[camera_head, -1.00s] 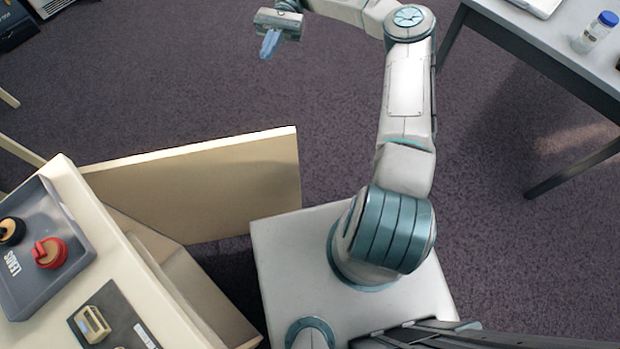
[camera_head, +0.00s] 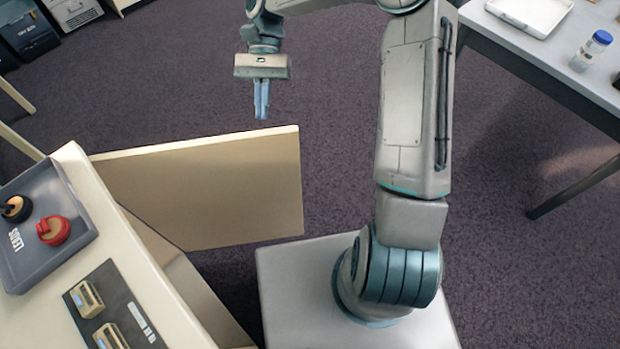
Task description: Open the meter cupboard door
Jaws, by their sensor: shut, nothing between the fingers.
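The meter cupboard door (camera_head: 205,195) is a flat cream panel at the left centre. A small strip of carpet shows between the fingertips and the door, so I see no contact. No handle shows on the side of the door facing me.
A grey tray (camera_head: 78,205) marked LEADS, holding red and black items, sits on the cupboard top beside a dark meter panel (camera_head: 105,270). A grey table (camera_head: 540,62) with a blue-capped jar (camera_head: 591,50) stands at right. Carpet (camera_head: 330,150) between is clear.

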